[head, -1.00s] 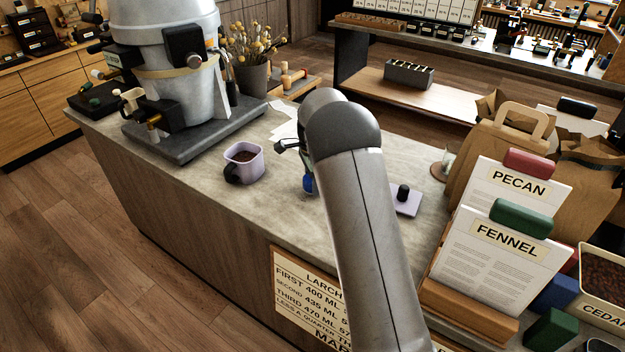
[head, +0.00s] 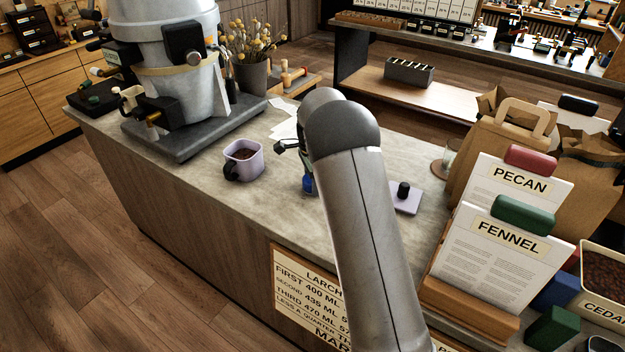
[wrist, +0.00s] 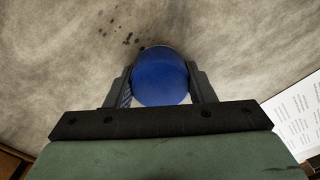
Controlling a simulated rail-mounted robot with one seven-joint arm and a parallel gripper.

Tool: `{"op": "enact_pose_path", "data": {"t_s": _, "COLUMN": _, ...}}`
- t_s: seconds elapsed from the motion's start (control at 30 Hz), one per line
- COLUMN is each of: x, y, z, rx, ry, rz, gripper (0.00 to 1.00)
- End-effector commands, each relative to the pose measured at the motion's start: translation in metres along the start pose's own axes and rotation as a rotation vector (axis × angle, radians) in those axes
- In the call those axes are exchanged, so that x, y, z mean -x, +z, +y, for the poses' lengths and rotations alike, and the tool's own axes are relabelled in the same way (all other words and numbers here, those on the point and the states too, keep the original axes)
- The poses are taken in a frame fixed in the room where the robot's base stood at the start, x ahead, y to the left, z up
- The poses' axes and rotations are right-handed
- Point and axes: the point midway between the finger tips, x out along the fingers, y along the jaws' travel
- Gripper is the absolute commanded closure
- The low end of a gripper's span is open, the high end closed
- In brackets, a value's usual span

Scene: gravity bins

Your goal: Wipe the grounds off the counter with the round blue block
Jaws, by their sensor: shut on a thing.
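The round blue block (wrist: 160,77) is between the two fingers of my gripper (wrist: 160,85), which is shut on it. In the head view the blue block (head: 308,184) shows low over the counter (head: 255,205), mostly hidden by my arm. I cannot tell whether it touches the counter. Dark grounds (wrist: 121,33) lie as scattered specks on the counter just beyond the block, up and left in the wrist view. In the head view I cannot make out the grounds.
A lilac container (head: 244,160) with dark contents stands left of my gripper. A lilac lid with a black knob (head: 405,197) lies to the right. A large grey machine (head: 175,70) stands at the back left. Card holders (head: 490,250) and paper bags (head: 510,130) crowd the right.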

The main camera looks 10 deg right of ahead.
Motion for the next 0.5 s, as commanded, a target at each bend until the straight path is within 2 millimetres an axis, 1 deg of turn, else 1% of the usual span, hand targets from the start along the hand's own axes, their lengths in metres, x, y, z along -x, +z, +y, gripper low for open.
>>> {"op": "enact_pose_path", "data": {"t_s": 0.3, "x": 0.001, "y": 0.018, "z": 0.014, "rx": 0.002, "ry": 0.000, "rz": 0.000, "gripper": 0.87}}
{"op": "enact_pose_path", "data": {"t_s": 0.5, "x": 0.002, "y": 0.026, "z": 0.021, "rx": 0.000, "ry": -0.001, "rz": 0.000, "gripper": 0.87}}
